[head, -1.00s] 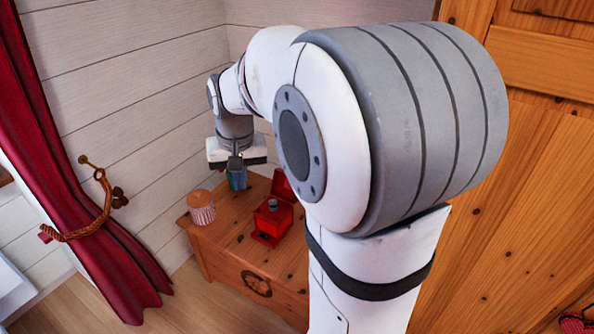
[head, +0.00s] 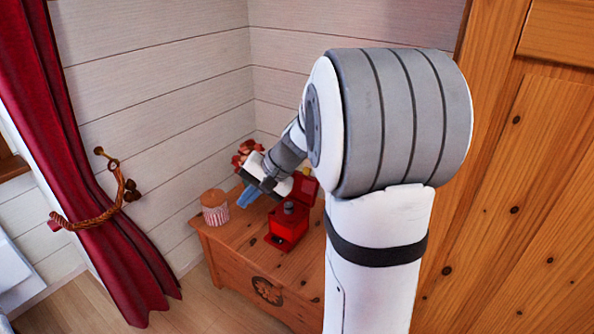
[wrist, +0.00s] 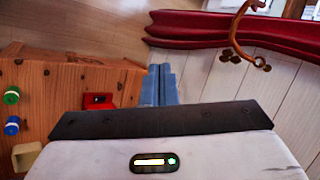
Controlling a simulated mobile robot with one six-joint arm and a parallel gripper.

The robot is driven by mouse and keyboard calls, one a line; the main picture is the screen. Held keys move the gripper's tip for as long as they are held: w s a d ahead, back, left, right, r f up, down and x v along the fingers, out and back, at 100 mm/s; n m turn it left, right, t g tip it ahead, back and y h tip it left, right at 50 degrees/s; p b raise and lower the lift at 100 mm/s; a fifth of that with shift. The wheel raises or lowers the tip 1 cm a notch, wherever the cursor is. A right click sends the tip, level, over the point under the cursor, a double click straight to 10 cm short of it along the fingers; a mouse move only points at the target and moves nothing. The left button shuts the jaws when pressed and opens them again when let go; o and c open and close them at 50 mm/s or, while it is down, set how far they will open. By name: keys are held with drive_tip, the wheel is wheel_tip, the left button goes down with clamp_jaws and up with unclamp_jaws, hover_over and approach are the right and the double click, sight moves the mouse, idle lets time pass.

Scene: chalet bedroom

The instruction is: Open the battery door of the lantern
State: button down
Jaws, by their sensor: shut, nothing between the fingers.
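A red lantern-like object (head: 287,226) with a grey top stands on the wooden chest, near its front right. In the wrist view a red piece with a dark recess (wrist: 98,100) shows on the chest, left of my fingers; I cannot tell which part it is. No battery door can be made out clearly. My gripper (head: 246,197) is tilted above the chest, its blue fingers together and empty, pointing down and left. It is left of and behind the red object, apart from it. The fingers also show in the wrist view (wrist: 160,84).
A striped jar with a wooden lid (head: 214,207) stands left of my fingers on the chest (head: 238,250). Another red piece (head: 303,186) is behind the lantern-like object. Green (wrist: 11,95) and blue (wrist: 12,126) round pieces show in the wrist view. A red curtain (head: 95,150) hangs left.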

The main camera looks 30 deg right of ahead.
drive_tip(key=w+d+f+m+t+y+b, duration=0.1)
drive_tip(key=w+d+f+m+t+b, duration=0.2)
drive_tip(key=w+d+f, duration=0.35)
drive_tip(key=w+d+f+m+t+b, duration=0.2)
drive_tip(key=w+d+f+m+t, duration=0.1)
drive_tip(key=w+d, duration=0.55)
drive_tip(key=w+d+f+m+t+h+b, duration=0.1)
drive_tip(key=d+f+m+t+h+b, duration=0.25)
drive_tip(key=d, duration=0.85)
drive_tip(key=w+d+f+m+t+h+b, duration=0.1)
drive_tip(key=d+f+m+t, duration=0.4)
drive_tip(key=d, duration=0.7)
drive_tip(key=shift+w+a+f+n+g+p, duration=0.2)
drive_tip(key=shift+w+a+g+p, duration=0.15)
drive_tip(key=shift+w+a+p, duration=0.7)
drive_tip(key=shift+w+a+f+n+g+p, duration=0.1)
drive_tip(key=shift+w+a+n+g+p, duration=0.2)
drive_tip(key=shift+w+a+p, duration=0.75)
drive_tip(key=shift+w+a+f+n+g+p, duration=0.15)
drive_tip(key=shift+w+a+g+p, duration=0.3)
drive_tip(key=shift+w+p, duration=1.1)
drive_tip(key=shift+w, duration=0.25)
drive_tip(key=shift+b, duration=0.35)
